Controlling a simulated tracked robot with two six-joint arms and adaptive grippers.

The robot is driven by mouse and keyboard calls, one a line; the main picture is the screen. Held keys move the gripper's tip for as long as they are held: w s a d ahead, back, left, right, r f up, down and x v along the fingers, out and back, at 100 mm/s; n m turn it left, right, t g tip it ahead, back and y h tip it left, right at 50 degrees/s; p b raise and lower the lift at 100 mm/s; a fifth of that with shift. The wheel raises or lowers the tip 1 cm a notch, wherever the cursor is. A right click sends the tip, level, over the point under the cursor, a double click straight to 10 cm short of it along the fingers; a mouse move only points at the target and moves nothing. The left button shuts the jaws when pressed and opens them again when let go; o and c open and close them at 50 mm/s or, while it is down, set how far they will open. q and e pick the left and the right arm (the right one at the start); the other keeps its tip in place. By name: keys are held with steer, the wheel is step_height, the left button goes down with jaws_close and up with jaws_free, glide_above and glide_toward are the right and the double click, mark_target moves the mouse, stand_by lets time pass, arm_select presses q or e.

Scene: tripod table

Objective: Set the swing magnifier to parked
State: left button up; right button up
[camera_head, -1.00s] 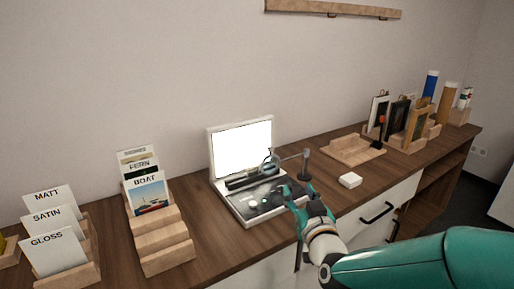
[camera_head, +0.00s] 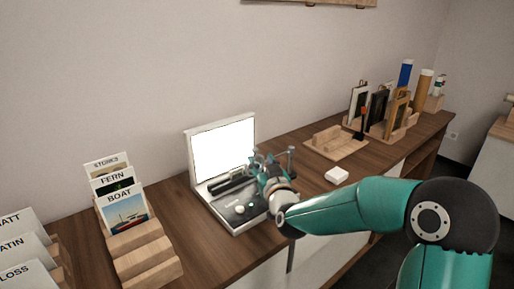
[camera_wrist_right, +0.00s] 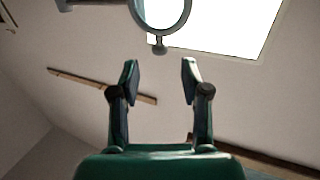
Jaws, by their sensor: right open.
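The swing magnifier shows in the right wrist view as a dark ring lens (camera_wrist_right: 189,24) with a small knob (camera_wrist_right: 158,45) on its rim. In the head view its upright post (camera_head: 290,162) stands right of the white light box (camera_head: 224,148), and its ring is partly hidden by my gripper. My right gripper (camera_head: 262,164) is at the magnifier, over the right side of the light box. In the wrist view the right gripper (camera_wrist_right: 159,76) is open and empty, its fingertips pointing at the knob with a small gap in the picture. My left gripper is not in view.
Wooden racks with frames (camera_head: 378,108) and tubes (camera_head: 423,88) stand farther right. Card holders (camera_head: 143,249) stand at the left. The counter (camera_head: 186,215) between them and the light box is clear.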

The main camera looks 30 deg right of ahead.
mark_target(256, 152)
steer(key=x, duration=0.7)
steer(key=shift+p, duration=0.4)
jaws_close()
